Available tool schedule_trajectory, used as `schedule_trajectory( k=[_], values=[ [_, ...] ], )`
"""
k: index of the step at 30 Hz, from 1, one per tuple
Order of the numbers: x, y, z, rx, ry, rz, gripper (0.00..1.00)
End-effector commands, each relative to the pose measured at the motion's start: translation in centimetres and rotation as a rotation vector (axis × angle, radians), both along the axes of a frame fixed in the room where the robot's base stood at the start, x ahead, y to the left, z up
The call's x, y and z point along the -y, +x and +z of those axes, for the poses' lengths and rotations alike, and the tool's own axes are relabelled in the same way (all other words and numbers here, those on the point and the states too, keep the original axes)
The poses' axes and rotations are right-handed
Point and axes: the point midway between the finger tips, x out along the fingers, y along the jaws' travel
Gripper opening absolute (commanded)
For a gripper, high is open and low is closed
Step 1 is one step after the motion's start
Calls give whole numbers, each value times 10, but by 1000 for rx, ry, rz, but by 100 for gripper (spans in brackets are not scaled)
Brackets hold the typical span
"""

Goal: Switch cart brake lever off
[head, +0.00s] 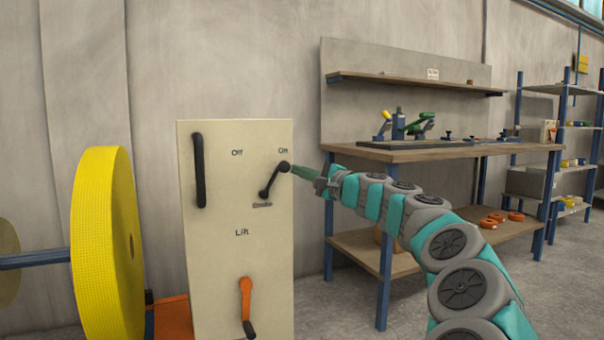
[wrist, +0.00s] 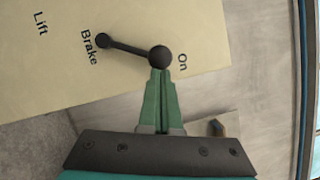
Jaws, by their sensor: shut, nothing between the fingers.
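The brake lever (head: 270,181) is a short black lever with a round knob on the cream panel (head: 220,250). Its knob points up and right, beside the "On" label. In the wrist view the lever (wrist: 130,49) has its knob just beyond my fingertips, with "Brake" printed near its pivot. My gripper (head: 296,170) is shut and empty, its green fingers pointing at the knob from the right. The fingertips (wrist: 160,72) appear to touch or nearly touch the knob; I cannot tell which. The "Off" label is left of "On" in the head view.
A black vertical handle (head: 199,170) is on the panel's left, and an orange lift lever (head: 246,305) is below. A large yellow roll (head: 105,245) stands left of the panel. A workbench (head: 440,152) with tools stands behind my arm at right.

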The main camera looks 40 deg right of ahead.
Motion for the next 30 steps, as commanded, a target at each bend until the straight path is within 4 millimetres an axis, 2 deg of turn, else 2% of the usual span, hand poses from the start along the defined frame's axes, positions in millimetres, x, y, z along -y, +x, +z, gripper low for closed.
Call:
schedule_trajectory(
  k=[8,18,30],
  values=[
    [-13,3,13,-36,-147,3,0],
    [-40,10,29,-108,-461,0,0],
    [-76,18,34,-195,-820,1,0]
  ],
)
